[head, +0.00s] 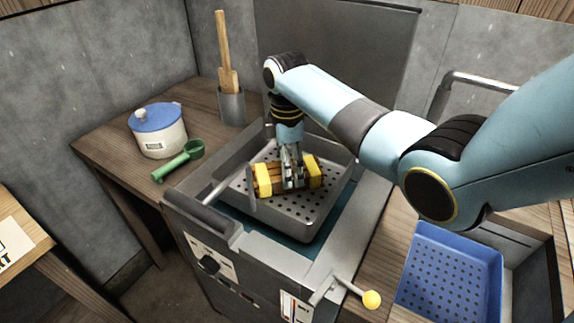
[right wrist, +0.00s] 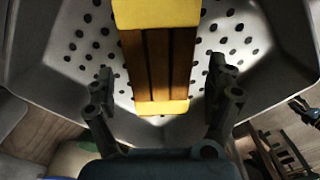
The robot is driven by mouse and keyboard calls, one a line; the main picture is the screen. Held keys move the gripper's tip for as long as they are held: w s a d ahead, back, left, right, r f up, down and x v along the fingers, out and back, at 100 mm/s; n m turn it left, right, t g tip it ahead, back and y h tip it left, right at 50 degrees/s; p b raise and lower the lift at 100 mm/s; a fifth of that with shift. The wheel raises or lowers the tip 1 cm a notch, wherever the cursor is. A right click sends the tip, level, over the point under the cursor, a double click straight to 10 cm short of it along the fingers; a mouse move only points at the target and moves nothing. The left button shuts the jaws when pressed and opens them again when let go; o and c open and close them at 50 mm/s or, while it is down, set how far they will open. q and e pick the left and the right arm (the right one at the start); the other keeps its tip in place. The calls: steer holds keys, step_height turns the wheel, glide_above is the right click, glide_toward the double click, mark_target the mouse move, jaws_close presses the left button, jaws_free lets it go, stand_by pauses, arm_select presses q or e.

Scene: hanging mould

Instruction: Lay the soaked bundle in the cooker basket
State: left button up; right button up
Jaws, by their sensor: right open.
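The bundle (right wrist: 158,65) is several brown wooden strips with yellow bands at both ends. In the head view the bundle (head: 264,179) lies level inside the perforated metal cooker basket (head: 318,215). My right gripper (head: 292,184) reaches down from above at the middle of the bundle and hides that part. In the right wrist view the fingers of the right gripper (right wrist: 163,98) stand apart on either side of the bundle, with gaps showing. The basket floor with its holes shows around the bundle. My left gripper is not in view.
The basket sits in a metal cooker (head: 240,258) with a yellow-knobbed lever (head: 371,299). A blue perforated tray (head: 450,275) is at right.

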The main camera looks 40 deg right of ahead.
step_height(320, 180, up, 11)
steer(key=shift+r, duration=0.15)
stand_by(0.5)
